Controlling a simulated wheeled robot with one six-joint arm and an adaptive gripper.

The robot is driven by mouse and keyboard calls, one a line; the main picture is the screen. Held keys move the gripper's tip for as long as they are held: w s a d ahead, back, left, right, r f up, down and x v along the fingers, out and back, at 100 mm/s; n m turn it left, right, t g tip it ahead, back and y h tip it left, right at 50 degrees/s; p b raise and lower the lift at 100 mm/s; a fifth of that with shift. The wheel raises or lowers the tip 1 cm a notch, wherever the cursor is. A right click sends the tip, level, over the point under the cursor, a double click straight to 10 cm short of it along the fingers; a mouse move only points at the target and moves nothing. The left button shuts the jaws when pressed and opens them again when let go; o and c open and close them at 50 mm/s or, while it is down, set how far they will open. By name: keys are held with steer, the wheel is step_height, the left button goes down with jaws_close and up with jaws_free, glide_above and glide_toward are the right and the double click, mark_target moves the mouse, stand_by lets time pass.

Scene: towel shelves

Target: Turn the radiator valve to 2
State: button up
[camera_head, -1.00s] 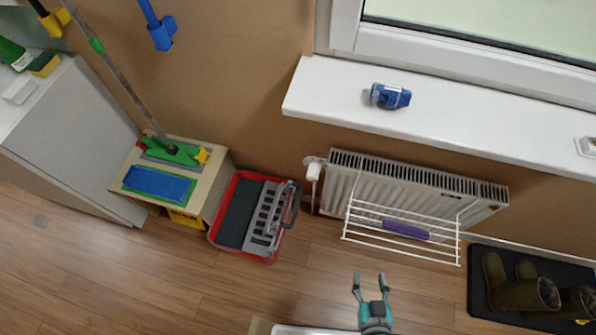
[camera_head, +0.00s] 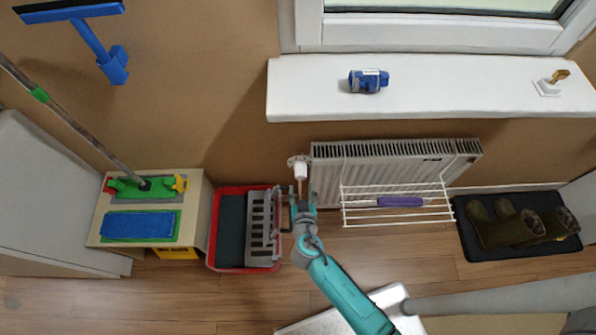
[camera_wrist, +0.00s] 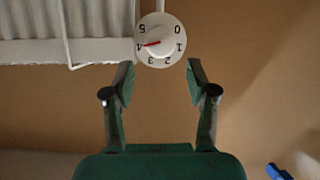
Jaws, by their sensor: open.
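The white radiator valve (camera_head: 301,171) sits at the left end of the radiator (camera_head: 390,160), below the windowsill. In the wrist view its round dial (camera_wrist: 160,40) faces me, with numbers 0 to 5 around it. A red pointer on the dial points left, at about the 4. My gripper (camera_wrist: 160,76) is open and empty. Its two fingertips lie just below the dial in the picture, one to each side, apart from it. In the head view my gripper (camera_head: 304,194) is right by the valve and partly covers the pipe below it.
A white drying rack (camera_head: 400,215) with a purple item hangs on the radiator front. A red crate (camera_head: 214,230) stands close left of my gripper. A blue object (camera_head: 368,81) lies on the windowsill (camera_head: 450,92). Boots on a dark mat (camera_head: 470,245) are at right.

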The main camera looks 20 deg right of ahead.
mark_target(302, 177)
steer(key=x, duration=0.9)
steer(key=shift+d, duration=0.1)
steer(key=shift+f, duration=0.1)
steer(key=c, duration=0.9)
